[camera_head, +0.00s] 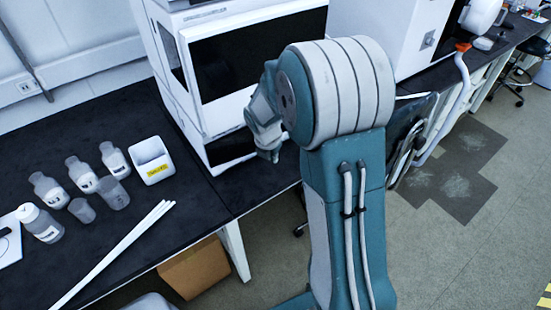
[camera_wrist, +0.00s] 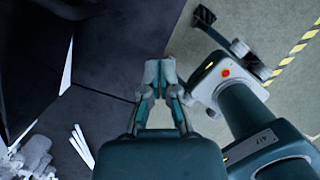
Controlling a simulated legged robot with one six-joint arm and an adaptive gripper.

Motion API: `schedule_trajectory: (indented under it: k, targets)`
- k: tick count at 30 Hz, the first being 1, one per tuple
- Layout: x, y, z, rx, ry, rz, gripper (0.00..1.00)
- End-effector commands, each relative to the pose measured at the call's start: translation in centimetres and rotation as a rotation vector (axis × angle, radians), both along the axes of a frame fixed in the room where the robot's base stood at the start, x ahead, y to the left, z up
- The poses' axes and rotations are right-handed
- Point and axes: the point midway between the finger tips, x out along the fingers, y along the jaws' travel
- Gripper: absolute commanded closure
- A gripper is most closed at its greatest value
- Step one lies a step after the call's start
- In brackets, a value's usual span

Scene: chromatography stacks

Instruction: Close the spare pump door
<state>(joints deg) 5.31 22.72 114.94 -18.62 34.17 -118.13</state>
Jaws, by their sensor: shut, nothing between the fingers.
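A white instrument stack (camera_head: 185,75) with a large dark front panel (camera_head: 256,58) stands on the black bench, left of my arm. A smaller dark panel (camera_head: 230,148) shows low on its front, partly hidden by my arm. I cannot tell which panel is the spare pump door, or whether it is ajar. My gripper (camera_wrist: 160,70) is shut and empty in the wrist view, with its fingertips close together near the bench edge. In the head view my wrist is low in front of the stack, and the fingertips are hard to make out.
Several bottles (camera_head: 82,174) and a white bin (camera_head: 152,160) stand on the left bench, with white tubes (camera_head: 115,250) at its front edge. A cardboard box (camera_head: 195,268) is below. Another white instrument (camera_head: 395,35) stands behind my arm. Open floor (camera_head: 480,225) lies right.

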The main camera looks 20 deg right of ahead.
Motion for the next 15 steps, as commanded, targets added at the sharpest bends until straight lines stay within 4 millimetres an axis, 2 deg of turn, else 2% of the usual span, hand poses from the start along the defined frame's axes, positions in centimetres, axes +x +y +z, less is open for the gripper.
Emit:
schedule_trajectory:
  k: [12,15]
  targets:
    - [-1.5,-0.1,6.2,0.004,-0.005,0.000,1.00]
    - [-1.8,-0.1,7.3,0.003,-0.002,0.002,1.00]
